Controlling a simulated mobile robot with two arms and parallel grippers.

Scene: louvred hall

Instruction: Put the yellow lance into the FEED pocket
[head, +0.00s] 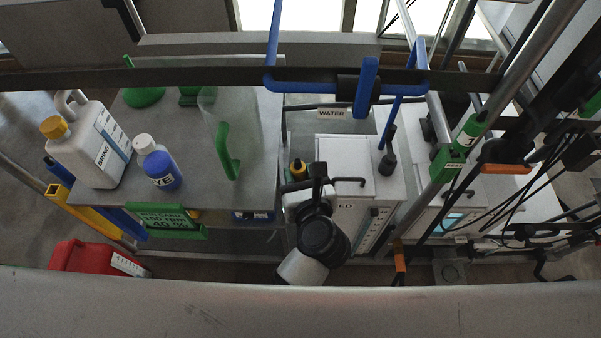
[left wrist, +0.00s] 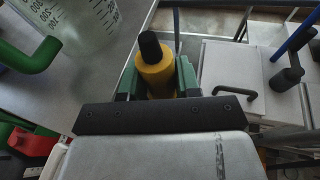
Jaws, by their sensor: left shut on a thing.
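The yellow lance (left wrist: 155,76), with a black tip, stands between the green-padded fingers of my left gripper (left wrist: 158,88) in the left wrist view, and the gripper is shut on it. In the head view a small yellow part of the lance (head: 297,169) shows beside my dark left gripper (head: 304,186), at the left edge of a white cabinet (head: 345,160). A label on the cabinet reads "ED" (head: 345,207); its start is hidden behind my wrist, as is any FEED pocket opening. My right gripper is not in view.
A WATER label (head: 331,113) sits behind the cabinet. A blue pipe frame (head: 310,87) crosses above. On the grey table (head: 200,190) at left stand a white jug (head: 85,145), a blue DYE bottle (head: 161,172) and a clear jug with a green handle (head: 227,155). Cables hang at right.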

